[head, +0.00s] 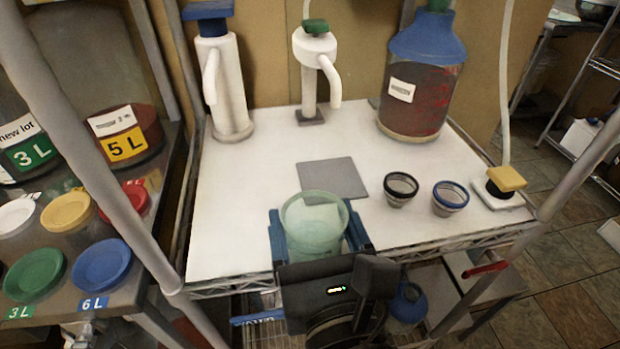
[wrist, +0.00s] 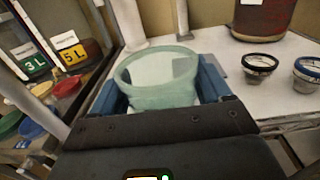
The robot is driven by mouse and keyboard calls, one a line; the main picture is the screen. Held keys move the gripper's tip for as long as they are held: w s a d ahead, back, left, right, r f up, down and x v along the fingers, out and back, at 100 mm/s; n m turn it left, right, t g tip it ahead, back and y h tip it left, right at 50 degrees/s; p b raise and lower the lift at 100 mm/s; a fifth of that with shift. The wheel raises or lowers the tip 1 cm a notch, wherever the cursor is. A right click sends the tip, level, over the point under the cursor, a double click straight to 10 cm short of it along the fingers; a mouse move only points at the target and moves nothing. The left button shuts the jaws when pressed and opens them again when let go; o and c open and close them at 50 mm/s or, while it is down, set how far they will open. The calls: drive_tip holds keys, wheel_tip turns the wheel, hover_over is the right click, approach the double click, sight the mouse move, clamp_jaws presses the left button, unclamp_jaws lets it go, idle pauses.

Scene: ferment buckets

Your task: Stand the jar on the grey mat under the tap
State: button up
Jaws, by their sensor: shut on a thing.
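A pale green, see-through jar (head: 314,222) is held upright between the blue fingers of my gripper (head: 318,238), at the front edge of the white table. In the wrist view the jar (wrist: 158,78) sits between both fingers (wrist: 160,92), its round mouth facing up. The grey mat (head: 333,179) lies flat on the table beyond the jar and is bare. A white tap (head: 316,62) with a green top and a curved spout stands behind the mat. Whether the jar's base touches the table is hidden by my gripper.
Two small dark-rimmed cups (head: 400,188) (head: 450,198) stand right of the mat. A blue-topped jug with red contents (head: 419,85) stands at the back right. A white tap with a blue top (head: 222,85) stands back left. Shelf posts (head: 75,120) flank the table (head: 240,220).

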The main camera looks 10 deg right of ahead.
drive_tip(key=d+m+h, duration=0.1)
drive_tip(key=d, duration=0.4)
drive_tip(key=w, duration=0.5)
drive_tip(key=w+d+p, duration=0.1)
drive_tip(key=w, duration=0.5)
drive_tip(key=w+d+p, duration=0.1)
drive_tip(key=w, duration=0.4)
drive_tip(key=shift+w+r, duration=0.35)
drive_tip(key=shift+f+b, duration=0.3)
drive_tip(key=shift+f, duration=1.45)
drive_tip(key=shift+f, duration=0.1)
drive_tip(key=o, duration=1.2)
drive_tip(key=shift+s, duration=0.1)
drive_tip(key=s, duration=0.4)
drive_tip(key=s+a+b, duration=0.1)
drive_tip(key=s, duration=0.6)
drive_tip(key=shift+s+a, duration=0.15)
drive_tip(key=shift+s, duration=0.25)
